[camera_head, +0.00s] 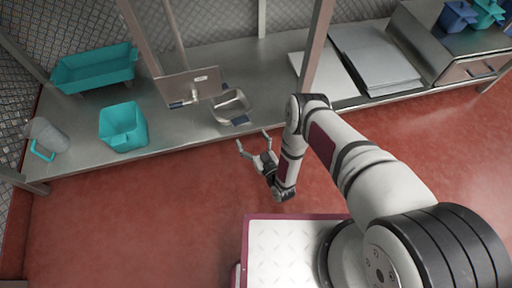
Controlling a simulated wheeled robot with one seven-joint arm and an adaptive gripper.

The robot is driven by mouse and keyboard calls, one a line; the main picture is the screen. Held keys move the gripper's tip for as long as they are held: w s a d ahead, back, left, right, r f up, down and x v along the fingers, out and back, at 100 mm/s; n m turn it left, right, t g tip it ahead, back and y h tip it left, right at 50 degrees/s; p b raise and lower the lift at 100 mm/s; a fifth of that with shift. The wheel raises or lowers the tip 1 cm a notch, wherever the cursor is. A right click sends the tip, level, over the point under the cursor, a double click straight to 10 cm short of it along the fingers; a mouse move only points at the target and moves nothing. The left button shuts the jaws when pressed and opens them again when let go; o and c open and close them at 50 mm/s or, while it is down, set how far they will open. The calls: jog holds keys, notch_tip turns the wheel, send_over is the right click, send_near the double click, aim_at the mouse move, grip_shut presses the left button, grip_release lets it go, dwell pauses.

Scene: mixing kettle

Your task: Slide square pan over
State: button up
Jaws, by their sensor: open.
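A small silver squarish pan (222,112) with dark blue parts at its ends lies near the front edge of the metal bench (185,128). It looks like the square pan. A hanging metal panel is close to its upper left side. My gripper (253,140) is open and empty, just in front of the bench edge. Its two fingers point toward the bench, below and right of the pan in the picture. It appears apart from the pan.
A teal square bin (123,127), a teal tray (95,71) and a grey jug (46,136) stand left on the bench. A metal panel (188,87) and upright posts stand close by. Flat metal sheets (375,62) lie to the right. Bench space between bin and pan is clear.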

aim_at(241, 122)
jog(key=b+x, duration=0.3)
jog(key=x, duration=0.6)
jog(key=shift+w+a, duration=0.15)
jog(key=shift+w, duration=0.1)
